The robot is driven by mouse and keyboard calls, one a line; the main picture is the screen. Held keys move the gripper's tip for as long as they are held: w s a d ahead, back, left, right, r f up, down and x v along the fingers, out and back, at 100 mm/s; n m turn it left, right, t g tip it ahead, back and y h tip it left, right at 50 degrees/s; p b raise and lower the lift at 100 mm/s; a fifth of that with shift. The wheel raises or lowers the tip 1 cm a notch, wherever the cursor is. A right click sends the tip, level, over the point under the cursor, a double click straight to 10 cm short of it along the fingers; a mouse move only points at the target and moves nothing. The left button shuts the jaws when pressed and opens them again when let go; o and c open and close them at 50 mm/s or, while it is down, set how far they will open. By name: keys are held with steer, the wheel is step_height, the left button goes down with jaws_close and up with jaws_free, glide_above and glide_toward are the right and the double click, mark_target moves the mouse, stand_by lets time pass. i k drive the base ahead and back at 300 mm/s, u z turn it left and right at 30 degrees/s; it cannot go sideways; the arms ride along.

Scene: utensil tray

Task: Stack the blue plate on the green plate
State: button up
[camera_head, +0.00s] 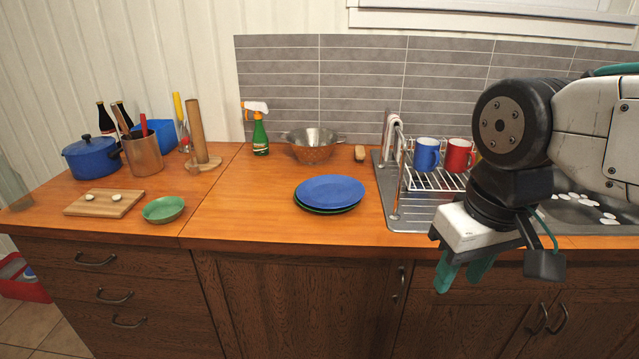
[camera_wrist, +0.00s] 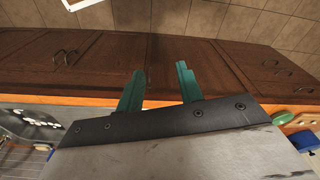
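I cannot make out the plates in the wrist view.
A dish rack (camera_head: 437,180) with a blue mug (camera_head: 426,154) and a red mug (camera_head: 458,155) stands by the sink. A colander (camera_head: 312,146) and spray bottle (camera_head: 260,136) are behind. A green bowl (camera_head: 163,209), cutting board (camera_head: 105,204) and blue pot (camera_head: 92,158) are left.

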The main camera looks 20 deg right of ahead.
mark_target(330, 190)
steer(key=z, duration=0.05)
steer(key=k, duration=0.45)
steer(key=u, duration=0.55)
steer(key=i, duration=1.55)
steer(key=z, duration=0.75)
